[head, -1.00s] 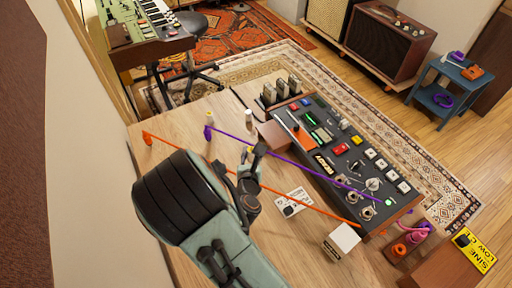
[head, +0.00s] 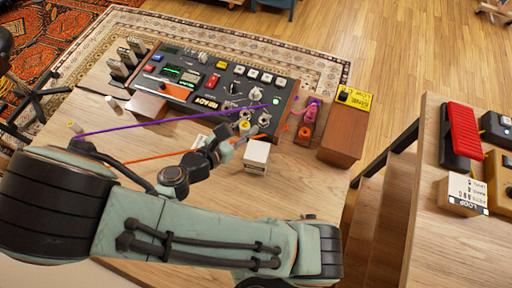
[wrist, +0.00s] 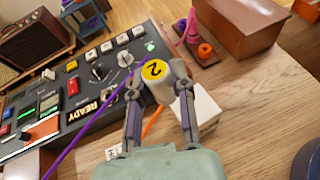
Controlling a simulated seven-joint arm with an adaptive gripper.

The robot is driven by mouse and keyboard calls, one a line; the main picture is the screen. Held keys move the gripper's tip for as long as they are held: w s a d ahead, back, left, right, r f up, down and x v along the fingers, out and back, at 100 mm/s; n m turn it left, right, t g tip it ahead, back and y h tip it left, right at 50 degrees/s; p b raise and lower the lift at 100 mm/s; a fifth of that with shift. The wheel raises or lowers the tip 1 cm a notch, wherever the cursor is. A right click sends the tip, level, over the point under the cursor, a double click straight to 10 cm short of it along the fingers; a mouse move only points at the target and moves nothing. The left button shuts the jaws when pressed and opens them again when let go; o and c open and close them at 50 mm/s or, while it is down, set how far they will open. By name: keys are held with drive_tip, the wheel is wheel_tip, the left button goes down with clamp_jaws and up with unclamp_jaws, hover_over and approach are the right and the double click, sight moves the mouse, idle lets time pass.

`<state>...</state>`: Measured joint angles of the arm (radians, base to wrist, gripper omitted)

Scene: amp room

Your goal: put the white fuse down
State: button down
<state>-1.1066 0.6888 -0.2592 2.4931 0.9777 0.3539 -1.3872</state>
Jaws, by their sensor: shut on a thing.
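My gripper (wrist: 157,92) is shut on a white fuse (wrist: 160,82), a white cylinder with a yellow top marked 2. In the head view my gripper (head: 232,139) holds it near the lower right corner of the panel, and its yellow top (head: 244,126) shows. A small white box (head: 256,155) stands on the table just beside it; it also shows in the wrist view (wrist: 203,110), partly behind the right finger. I cannot tell how high the fuse is or whether it touches anything.
The control panel (head: 232,72) carries several knobs and buttons. A purple cable (head: 170,122) and an orange cable (head: 155,157) stretch across to the right. A brown box (head: 343,138) and a plug stand (head: 303,131) are right of the panel. Bare table (head: 300,185) lies in front.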

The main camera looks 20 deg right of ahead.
sight(257, 151)
drive_tip(key=shift+s+d+f+m+g+h, duration=0.2)
drive_tip(key=shift+s+d+f+m+g, duration=0.15)
drive_tip(key=shift+s+d+g, duration=0.15)
drive_tip(key=shift+s+d+f+m+g+h, duration=0.2)
drive_tip(key=shift+s+d+f+m+g, duration=0.15)
drive_tip(key=shift+d, duration=0.25)
drive_tip(key=shift+f, duration=2.5)
drive_tip(key=shift+f, duration=0.1)
drive_tip(key=c, duration=1)
unclamp_jaws()
